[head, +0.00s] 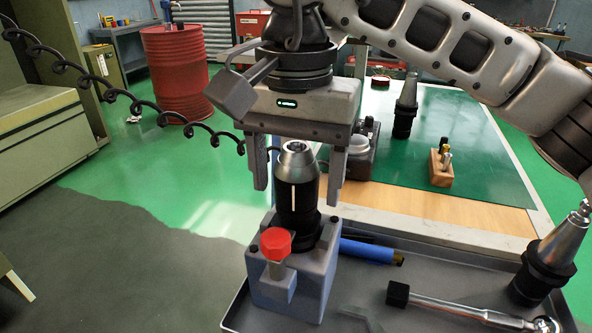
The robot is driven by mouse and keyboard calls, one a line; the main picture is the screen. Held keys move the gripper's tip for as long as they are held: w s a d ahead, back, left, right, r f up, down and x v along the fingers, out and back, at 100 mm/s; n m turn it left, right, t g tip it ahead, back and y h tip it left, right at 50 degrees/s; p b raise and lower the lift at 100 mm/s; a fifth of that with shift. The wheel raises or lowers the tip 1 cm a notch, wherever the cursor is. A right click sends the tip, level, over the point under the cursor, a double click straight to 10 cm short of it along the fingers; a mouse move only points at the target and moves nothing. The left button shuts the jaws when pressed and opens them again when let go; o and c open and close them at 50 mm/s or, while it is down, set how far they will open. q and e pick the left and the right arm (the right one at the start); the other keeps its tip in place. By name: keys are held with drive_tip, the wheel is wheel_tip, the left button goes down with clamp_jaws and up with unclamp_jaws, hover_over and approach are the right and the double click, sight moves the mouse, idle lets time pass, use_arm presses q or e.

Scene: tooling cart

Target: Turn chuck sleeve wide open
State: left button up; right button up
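The drill chuck stands upright with a silver nose and a black chuck sleeve (284,193) that carries a white line. Its lower end sits in a blue-grey holding block (290,292) with a red knob (275,243) at the front. My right gripper (296,194) points down from above, its two fingers apart on the left and right of the chuck. Gaps show between each finger and the sleeve, so it appears open and not touching. The jaws inside the nose are too small to judge. My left gripper is not in view.
A grey tray holds the block, a blue cylinder (367,250), a ratchet wrench (455,308) and a tapered tool holder (552,255). Behind lie a green mat (480,150), another tool holder (405,108) and a wooden block (440,168) with small bits. A coiled black cable hangs left.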

use_arm(q)
drive_tip(key=p, duration=0.1)
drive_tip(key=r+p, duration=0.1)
drive_tip(key=p, duration=0.1)
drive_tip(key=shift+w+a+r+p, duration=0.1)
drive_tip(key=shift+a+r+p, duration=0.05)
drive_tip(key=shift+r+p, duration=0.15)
use_arm(e)
wheel_tip(320, 180, up, 16)
